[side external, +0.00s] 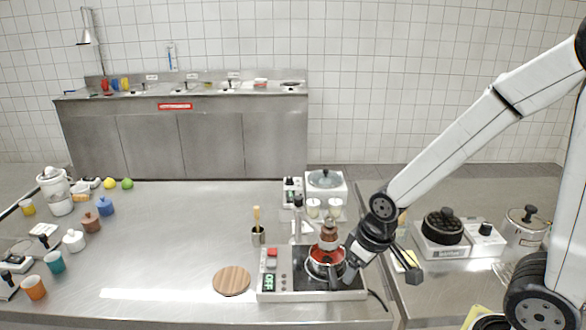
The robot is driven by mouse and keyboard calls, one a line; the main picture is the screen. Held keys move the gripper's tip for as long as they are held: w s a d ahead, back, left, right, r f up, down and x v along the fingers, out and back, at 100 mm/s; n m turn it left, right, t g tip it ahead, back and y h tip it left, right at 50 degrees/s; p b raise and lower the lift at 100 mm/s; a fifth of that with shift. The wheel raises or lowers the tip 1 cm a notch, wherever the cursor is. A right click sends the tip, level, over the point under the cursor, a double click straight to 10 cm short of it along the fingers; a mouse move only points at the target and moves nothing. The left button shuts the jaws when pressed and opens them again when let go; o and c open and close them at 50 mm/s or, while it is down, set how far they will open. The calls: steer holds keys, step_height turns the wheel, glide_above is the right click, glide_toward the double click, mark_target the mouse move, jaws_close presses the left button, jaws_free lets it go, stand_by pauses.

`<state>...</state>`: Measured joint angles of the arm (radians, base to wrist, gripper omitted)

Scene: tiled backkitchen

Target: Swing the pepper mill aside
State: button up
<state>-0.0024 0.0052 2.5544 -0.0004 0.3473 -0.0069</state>
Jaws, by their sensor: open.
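A brown, turned pepper mill (329,235) stands upright at the near right of the steel table. Its lower part is hidden by a red-filled pot (318,256), so I cannot tell whether it stands behind or in it. The pot sits on a white hotplate unit (283,284) with a green display. My gripper (346,262) is open, just right of the pot and the mill, pointing down and left. I cannot tell whether it touches either one.
A tall black-topped bottle (297,218) and a cup with a wooden-handled tool (257,236) stand left of the mill. A white appliance with a glass lid (326,180) is behind. A round wooden board (231,281) lies left. The middle-left table is clear.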

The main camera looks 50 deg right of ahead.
steer(key=w+a+n+t, duration=0.2)
steer(key=w+n, duration=0.2)
steer(key=w, duration=0.7)
steer(key=w+d+r+t, duration=0.3)
steer(key=w+d+t, duration=0.2)
steer(key=d, duration=0.2)
steer(key=w+d+r+t, duration=0.3)
steer(key=w+d+t, duration=0.3)
steer(key=d, duration=0.1)
steer(key=s+a+f+t+y, duration=0.1)
steer(key=s+a+f+y, duration=0.1)
steer(key=s+f+y, duration=0.1)
steer(key=f+y, duration=0.1)
steer(key=y, duration=0.1)
steer(key=shift+s+f+m+t+y, duration=0.2)
steer(key=shift+s+m+t+y, duration=0.1)
steer(key=shift+s, duration=0.1)
steer(key=x, duration=0.7)
steer(key=shift+w, duration=0.35)
